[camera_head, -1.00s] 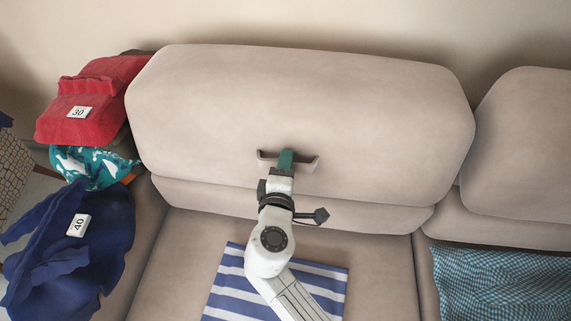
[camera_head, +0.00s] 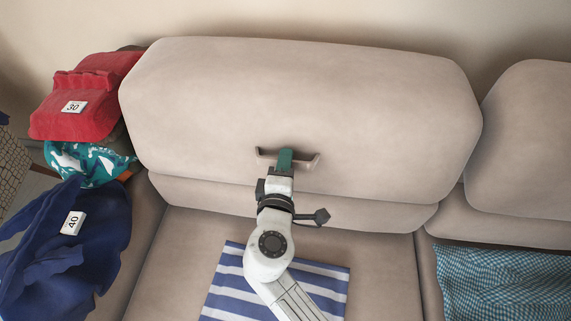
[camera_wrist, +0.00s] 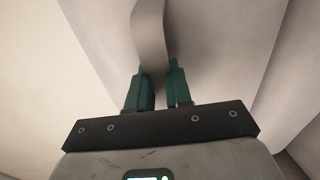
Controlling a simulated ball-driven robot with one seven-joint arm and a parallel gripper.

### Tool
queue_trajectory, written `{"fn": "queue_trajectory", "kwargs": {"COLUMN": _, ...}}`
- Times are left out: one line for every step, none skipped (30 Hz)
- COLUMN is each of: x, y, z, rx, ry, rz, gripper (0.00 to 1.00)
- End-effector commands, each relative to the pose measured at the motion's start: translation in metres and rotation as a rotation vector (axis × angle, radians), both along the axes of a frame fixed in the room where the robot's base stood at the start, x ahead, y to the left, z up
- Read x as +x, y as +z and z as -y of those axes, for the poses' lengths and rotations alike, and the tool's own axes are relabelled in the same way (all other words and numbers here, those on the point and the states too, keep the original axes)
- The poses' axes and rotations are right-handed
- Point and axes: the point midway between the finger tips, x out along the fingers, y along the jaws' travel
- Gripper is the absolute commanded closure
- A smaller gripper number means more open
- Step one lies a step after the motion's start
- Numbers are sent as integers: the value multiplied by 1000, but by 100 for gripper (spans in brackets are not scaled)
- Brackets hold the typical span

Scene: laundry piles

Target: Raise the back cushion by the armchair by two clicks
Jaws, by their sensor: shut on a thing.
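The beige back cushion (camera_head: 300,105) stands against the wall at the back of the seat in the head view. A small beige pull handle (camera_head: 308,161) is on its lower front face. My gripper (camera_head: 285,157) with its green fingers is at this handle. In the wrist view my gripper (camera_wrist: 157,85) has its two fingers on either side of the handle strap (camera_wrist: 151,40), shut on it. Part of the handle is hidden behind the fingers in the head view.
A striped blue and white cloth (camera_head: 235,275) lies on the seat below my arm. Red (camera_head: 75,108), teal (camera_head: 90,162) and dark blue (camera_head: 75,255) laundry lies at the left. A second cushion (camera_head: 525,140) and a checked cloth (camera_head: 500,285) are at the right.

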Motion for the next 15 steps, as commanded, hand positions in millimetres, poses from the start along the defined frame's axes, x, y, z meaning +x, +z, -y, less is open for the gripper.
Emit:
{"fn": "queue_trajectory", "kwargs": {"x": -6, "y": -11, "z": -2, "rx": -4, "ry": 1, "rz": 13, "gripper": 100}}
{"fn": "queue_trajectory", "kwargs": {"x": -7, "y": -11, "z": -2, "rx": -7, "ry": 1, "rz": 24, "gripper": 100}}
{"fn": "queue_trajectory", "kwargs": {"x": -10, "y": -12, "z": -3, "rx": -9, "ry": 1, "rz": 37, "gripper": 100}}
{"fn": "queue_trajectory", "kwargs": {"x": -11, "y": -12, "z": -3, "rx": -11, "ry": 1, "rz": 47, "gripper": 100}}
{"fn": "queue_trajectory", "kwargs": {"x": -13, "y": -12, "z": -3, "rx": -13, "ry": 1, "rz": 58, "gripper": 100}}
{"fn": "queue_trajectory", "kwargs": {"x": -15, "y": -13, "z": -4, "rx": -15, "ry": 1, "rz": 71, "gripper": 100}}
{"fn": "queue_trajectory", "kwargs": {"x": -16, "y": -13, "z": -4, "rx": -17, "ry": 1, "rz": 80, "gripper": 100}}
{"fn": "queue_trajectory", "kwargs": {"x": -18, "y": -13, "z": -4, "rx": -20, "ry": 1, "rz": 91, "gripper": 100}}
{"fn": "queue_trajectory", "kwargs": {"x": -20, "y": -14, "z": -5, "rx": -21, "ry": 1, "rz": 104, "gripper": 100}}
{"fn": "queue_trajectory", "kwargs": {"x": -21, "y": -14, "z": -5, "rx": -23, "ry": 1, "rz": 114, "gripper": 100}}
{"fn": "queue_trajectory", "kwargs": {"x": -23, "y": -15, "z": -5, "rx": -26, "ry": 1, "rz": 123, "gripper": 100}}
{"fn": "queue_trajectory", "kwargs": {"x": -25, "y": -15, "z": -6, "rx": -28, "ry": 1, "rz": 135, "gripper": 100}}
{"fn": "queue_trajectory", "kwargs": {"x": -26, "y": -16, "z": -6, "rx": -30, "ry": 1, "rz": 145, "gripper": 100}}
{"fn": "queue_trajectory", "kwargs": {"x": -28, "y": -16, "z": -6, "rx": -33, "ry": 1, "rz": 155, "gripper": 100}}
{"fn": "queue_trajectory", "kwargs": {"x": -30, "y": -17, "z": -7, "rx": -35, "ry": 1, "rz": 166, "gripper": 100}}
